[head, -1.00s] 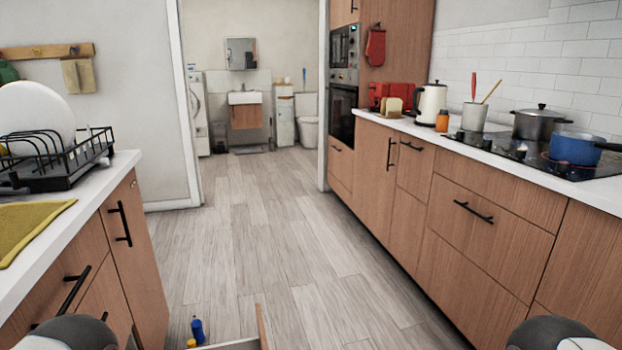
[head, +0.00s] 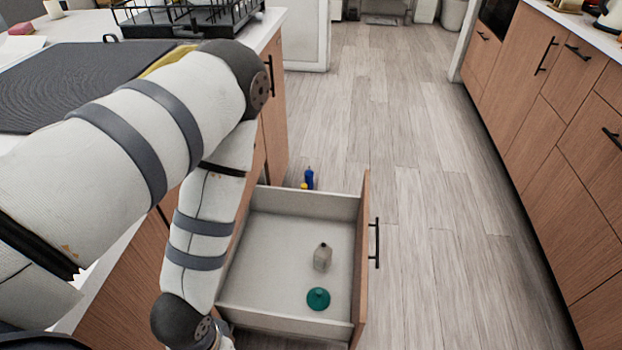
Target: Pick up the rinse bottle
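A small greyish translucent bottle (head: 323,258) with a dark cap stands in the open drawer (head: 280,240). A blue bottle (head: 309,179) shows just beyond the drawer's far wall, its base hidden. I cannot tell which of the two is the rinse bottle. My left arm reaches in from the left and bends down beside the drawer's left side. Its wrist is at the bottom edge, and its gripper is out of the picture. My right arm and gripper are not in view.
A green round object (head: 318,299) lies in the drawer near the greyish bottle. A yellow item (head: 304,186) is beside the blue bottle. A black dish rack (head: 190,15) and dark mat (head: 70,85) are on the left counter. The floor right of the drawer is clear.

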